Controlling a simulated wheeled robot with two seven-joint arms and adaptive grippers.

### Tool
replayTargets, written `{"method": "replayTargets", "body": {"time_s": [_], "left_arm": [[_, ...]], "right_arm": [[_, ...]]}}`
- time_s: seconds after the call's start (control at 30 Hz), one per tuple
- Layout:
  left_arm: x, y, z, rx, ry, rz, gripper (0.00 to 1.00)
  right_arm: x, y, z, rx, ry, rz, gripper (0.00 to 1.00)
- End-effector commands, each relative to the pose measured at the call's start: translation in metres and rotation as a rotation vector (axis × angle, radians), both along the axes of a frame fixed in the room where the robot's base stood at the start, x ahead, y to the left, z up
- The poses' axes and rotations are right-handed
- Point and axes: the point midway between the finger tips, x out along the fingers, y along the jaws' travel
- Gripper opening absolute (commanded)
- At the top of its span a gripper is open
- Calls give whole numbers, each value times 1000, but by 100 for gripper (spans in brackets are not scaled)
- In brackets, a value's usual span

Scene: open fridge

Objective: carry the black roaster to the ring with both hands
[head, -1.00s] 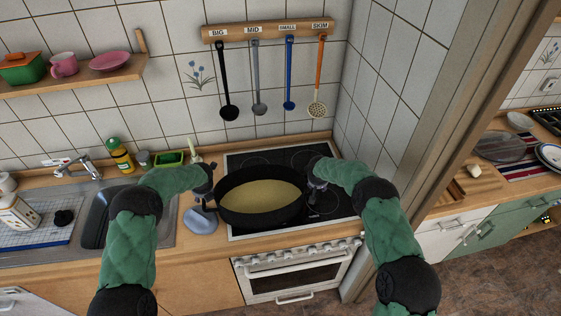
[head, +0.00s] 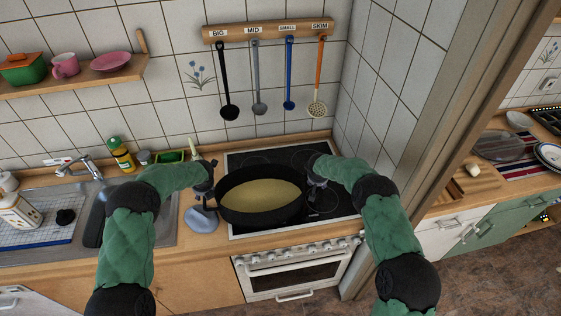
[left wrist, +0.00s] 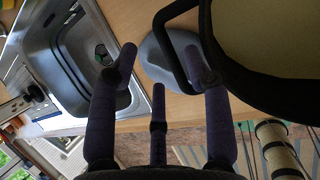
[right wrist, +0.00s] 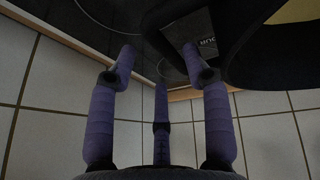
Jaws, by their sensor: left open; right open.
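The black roaster (head: 262,217), with a pale yellow inside, sits level over the front left of the black hob (head: 250,233). Cooking rings show on the hob, one of them at the front right (head: 326,203); I cannot tell which is meant. My left gripper (head: 209,190) is open at the roaster's left side. In the left wrist view the black handle loop (left wrist: 164,42) lies between its spread fingers. My right gripper (head: 316,190) is open at the right side.
A grey-blue spoon rest (head: 200,220) lies left of the roaster. The sink (head: 150,232) is further left, with a yellow bottle (head: 122,155) behind it. Ladles hang on the tiled wall behind. A wooden post (head: 430,110) stands right of the hob.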

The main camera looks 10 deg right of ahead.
Motion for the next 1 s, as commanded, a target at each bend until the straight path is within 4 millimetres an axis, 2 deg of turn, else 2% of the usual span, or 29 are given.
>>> {"method": "replayTargets", "body": {"time_s": [0.73, 1.0], "left_arm": [[-10, 31, 26, -1, 0, 2, 49], [-11, 34, 27, 0, 0, 1, 49]], "right_arm": [[0, 0, 23, 0, 0, 0, 49], [0, 0, 24, 0, 0, 0, 49]]}}
